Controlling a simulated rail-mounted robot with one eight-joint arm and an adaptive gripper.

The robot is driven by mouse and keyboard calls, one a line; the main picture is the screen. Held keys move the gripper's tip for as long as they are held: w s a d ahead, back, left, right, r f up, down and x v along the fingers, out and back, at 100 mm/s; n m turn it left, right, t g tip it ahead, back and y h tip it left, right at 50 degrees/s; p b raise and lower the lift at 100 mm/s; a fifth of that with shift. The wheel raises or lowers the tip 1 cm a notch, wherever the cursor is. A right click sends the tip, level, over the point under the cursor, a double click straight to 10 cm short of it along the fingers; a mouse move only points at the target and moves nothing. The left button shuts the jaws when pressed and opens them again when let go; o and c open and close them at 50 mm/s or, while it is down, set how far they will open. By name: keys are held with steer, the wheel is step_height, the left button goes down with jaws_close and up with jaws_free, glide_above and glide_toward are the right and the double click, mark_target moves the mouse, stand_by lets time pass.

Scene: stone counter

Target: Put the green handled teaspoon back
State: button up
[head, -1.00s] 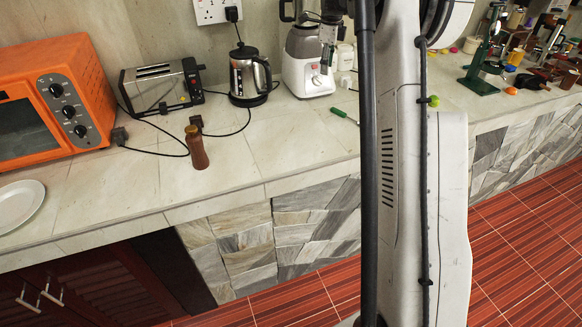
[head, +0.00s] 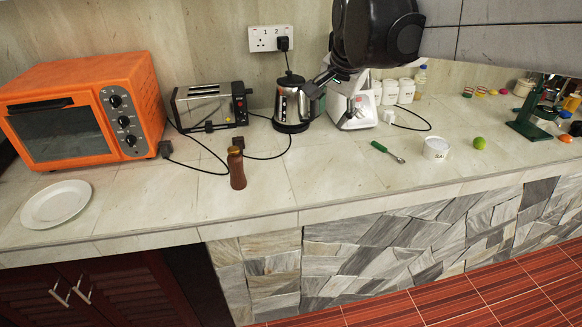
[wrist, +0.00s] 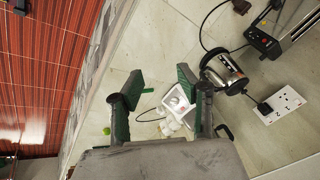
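The green-handled teaspoon (head: 381,147) lies on the counter right of centre in the head view, its metal bowl pointing right and toward the front edge. In the wrist view its green handle (wrist: 147,118) shows small, beyond the fingers. My gripper (wrist: 160,82) has its two green-tipped fingers spread wide, with nothing between them. It is up in the air, well apart from the spoon. In the head view, part of the gripper overlaps the kettle and the grinder.
A white salt bowl (head: 436,149) and a lime (head: 479,143) stand right of the spoon. A kettle (head: 291,104), a toaster (head: 210,107), an orange oven (head: 84,110) and a brown pepper mill (head: 236,168) stand left. A white grinder (head: 352,105) stands behind. The counter around the spoon is clear.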

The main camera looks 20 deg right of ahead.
steer(key=s+a+f+n+t, duration=0.1)
steer(key=s+a+f+n, duration=0.3)
steer(key=s, duration=0.5)
steer(key=s+a+f+n+t, duration=0.1)
steer(key=s+a+f+n, duration=0.4)
steer(key=s+n, duration=0.2)
steer(key=shift+s+a+f+y, duration=0.25)
steer(key=shift+s+y, duration=0.15)
steer(key=shift+s, duration=0.7)
steer(key=shift+o, duration=0.4)
